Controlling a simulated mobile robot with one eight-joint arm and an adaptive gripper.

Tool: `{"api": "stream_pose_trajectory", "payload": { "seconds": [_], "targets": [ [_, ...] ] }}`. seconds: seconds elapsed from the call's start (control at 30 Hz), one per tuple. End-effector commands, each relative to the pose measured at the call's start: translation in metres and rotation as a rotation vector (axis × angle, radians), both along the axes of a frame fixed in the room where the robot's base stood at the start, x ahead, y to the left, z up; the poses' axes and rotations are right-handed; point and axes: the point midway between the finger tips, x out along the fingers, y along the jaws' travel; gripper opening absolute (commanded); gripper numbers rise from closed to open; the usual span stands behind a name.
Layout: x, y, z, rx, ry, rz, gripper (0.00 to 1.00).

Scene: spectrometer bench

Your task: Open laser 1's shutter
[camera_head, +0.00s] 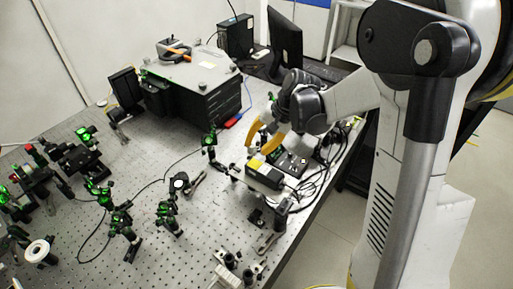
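My gripper (258,147) has yellow fingers and reaches down from the right over the bench. Its two fingertips show apart, with nothing seen between them. Below the fingertips is a grey box-shaped device (265,177) with a yellow label on top, which looks like a laser. Behind it and to the right is a dark box (291,162) with small controls on top, close to the fingers. I cannot tell whether the fingers touch either box. No laser number is readable, and the shutter cannot be made out. My wrist hides part of the area behind.
The perforated optical table (140,180) carries several green-lit optic mounts (210,142) on the left and middle. Cables (325,160) tangle right of the boxes. A large dark-sided instrument (205,85) and a monitor (287,45) stand behind. Loose mounts sit at the front edge.

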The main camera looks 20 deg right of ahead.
Motion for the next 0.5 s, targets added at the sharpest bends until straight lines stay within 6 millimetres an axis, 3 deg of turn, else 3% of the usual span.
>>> {"api": "stream_pose_trajectory", "payload": {
  "seconds": [0.33, 0.37, 0.43, 0.47, 0.5],
  "targets": [
    [0.0012, 0.0020, -0.0050, 0.000, 0.000, -0.001, 0.32],
    [0.0012, 0.0020, -0.0050, 0.000, -0.001, 0.000, 0.28],
    [0.0012, 0.0019, -0.0049, 0.000, -0.001, 0.000, 0.06],
    [0.0012, 0.0019, -0.0049, 0.000, -0.001, 0.000, 0.00],
    [0.0012, 0.0019, -0.0049, 0.000, -0.001, 0.000, 0.00]
  ]
}}
